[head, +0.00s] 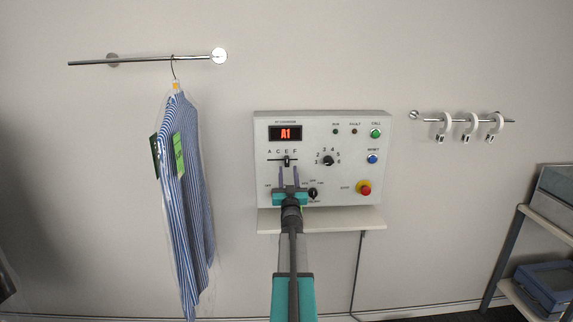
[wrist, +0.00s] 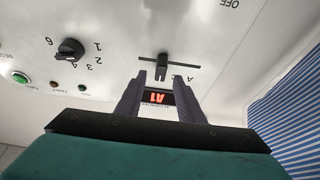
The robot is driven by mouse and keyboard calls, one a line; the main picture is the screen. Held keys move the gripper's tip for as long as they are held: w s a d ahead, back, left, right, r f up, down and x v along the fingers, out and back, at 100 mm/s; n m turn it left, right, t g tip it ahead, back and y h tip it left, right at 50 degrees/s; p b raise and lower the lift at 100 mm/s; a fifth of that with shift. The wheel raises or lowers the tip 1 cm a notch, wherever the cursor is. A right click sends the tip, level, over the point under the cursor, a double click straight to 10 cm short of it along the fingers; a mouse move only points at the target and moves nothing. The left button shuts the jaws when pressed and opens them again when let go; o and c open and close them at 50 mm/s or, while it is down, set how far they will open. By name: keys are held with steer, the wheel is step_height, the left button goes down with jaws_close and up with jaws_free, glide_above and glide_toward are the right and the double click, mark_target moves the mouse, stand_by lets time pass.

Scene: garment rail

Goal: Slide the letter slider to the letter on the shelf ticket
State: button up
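The control panel (head: 322,185) is on the wall with a horizontal letter slider (head: 286,160) under its display. The small letters A, C, E, F stand above the slot, and the black knob is near E. The knob also shows in the wrist view (wrist: 162,66), upside down. My gripper (head: 289,170) is in front of the panel just below the slider. Its two fingers (wrist: 160,80) are apart, with nothing between them, and the knob appears just beyond the tips. A green ticket (head: 179,156) hangs on the bagged striped shirt (head: 185,215); I cannot read its letter.
The red display (head: 286,133) reads A1. A rotary dial (head: 328,160), a lower knob (head: 312,193), a green button (head: 376,133), a blue button (head: 373,159) and a red emergency stop (head: 364,188) are close by. A ledge (head: 350,222) runs below the panel.

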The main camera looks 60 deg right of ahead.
mark_target(287, 164)
steer(key=shift+p+x, duration=0.85)
steer(key=shift+x, duration=1.5)
jaws_close()
